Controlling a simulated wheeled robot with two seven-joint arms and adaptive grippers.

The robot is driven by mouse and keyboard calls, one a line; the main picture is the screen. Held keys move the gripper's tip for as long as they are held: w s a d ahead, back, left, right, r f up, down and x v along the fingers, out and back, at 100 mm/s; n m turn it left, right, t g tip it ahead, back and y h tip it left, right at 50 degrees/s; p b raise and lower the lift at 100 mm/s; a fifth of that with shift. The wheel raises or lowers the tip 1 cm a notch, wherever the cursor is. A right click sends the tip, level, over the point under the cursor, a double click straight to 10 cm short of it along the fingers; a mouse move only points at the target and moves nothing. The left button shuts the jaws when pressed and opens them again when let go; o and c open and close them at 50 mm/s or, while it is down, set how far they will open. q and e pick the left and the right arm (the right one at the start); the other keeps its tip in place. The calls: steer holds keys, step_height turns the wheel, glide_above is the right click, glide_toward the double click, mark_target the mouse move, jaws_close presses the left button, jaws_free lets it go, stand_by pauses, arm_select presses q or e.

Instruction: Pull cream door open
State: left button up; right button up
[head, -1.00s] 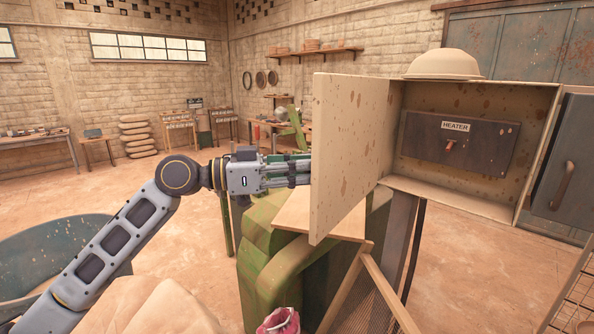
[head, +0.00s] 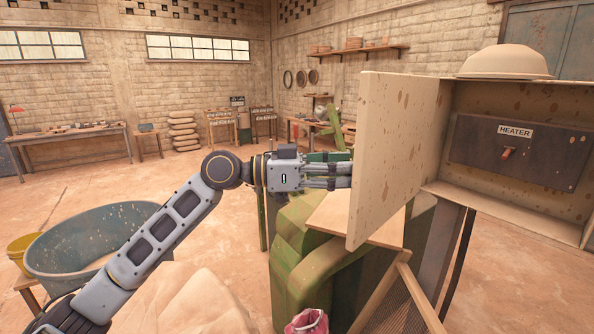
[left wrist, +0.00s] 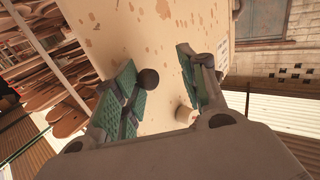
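The cream door (head: 400,150), speckled with brown, stands swung well open from the cream box (head: 520,210) in the head view. My left gripper (head: 345,175) is at the outer face of the door, near its free edge; the fingertips are hidden behind the door there. In the left wrist view the two green-padded fingers (left wrist: 158,76) are spread apart, with the door face (left wrist: 150,30) ahead of them. A dark round knob (left wrist: 148,82) shows between them, close to one finger; I cannot tell whether they touch. My right gripper is not in view.
Inside the box is a dark panel labelled HEATER (head: 515,150). A bowl (head: 505,62) sits on top. A green machine (head: 310,250) and a wooden frame (head: 395,290) stand below the door. A large grey-blue tub (head: 90,240) is at left.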

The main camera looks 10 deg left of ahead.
arm_select(q)
steer(key=v, duration=1.1)
steer(key=shift+a, duration=0.2)
steer(key=shift+s, duration=0.1)
stand_by(0.3)
